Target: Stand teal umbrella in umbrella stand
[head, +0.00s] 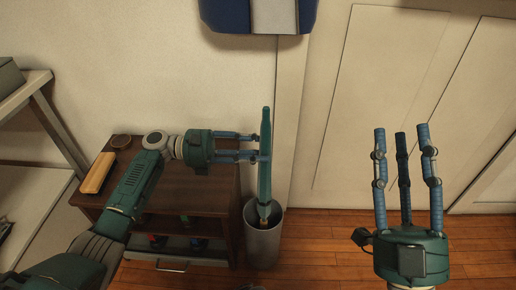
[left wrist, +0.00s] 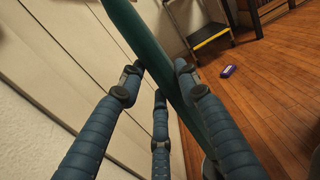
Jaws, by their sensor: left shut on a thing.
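The teal umbrella (head: 265,180) is upright in the head view, with its lower end inside the mouth of the grey umbrella stand (head: 262,242). Whether its tip touches the bottom is hidden. My left gripper (head: 264,147) is shut on the umbrella around its middle, above the stand. In the left wrist view the umbrella (left wrist: 150,50) runs diagonally between the blue fingers (left wrist: 165,85). My right gripper (head: 402,135) is on the right of the head view, fingers pointing up and spread apart, with nothing between them.
A blue and white thing (head: 258,14) hangs above. A purple item (left wrist: 231,71) lies on the wooden floor.

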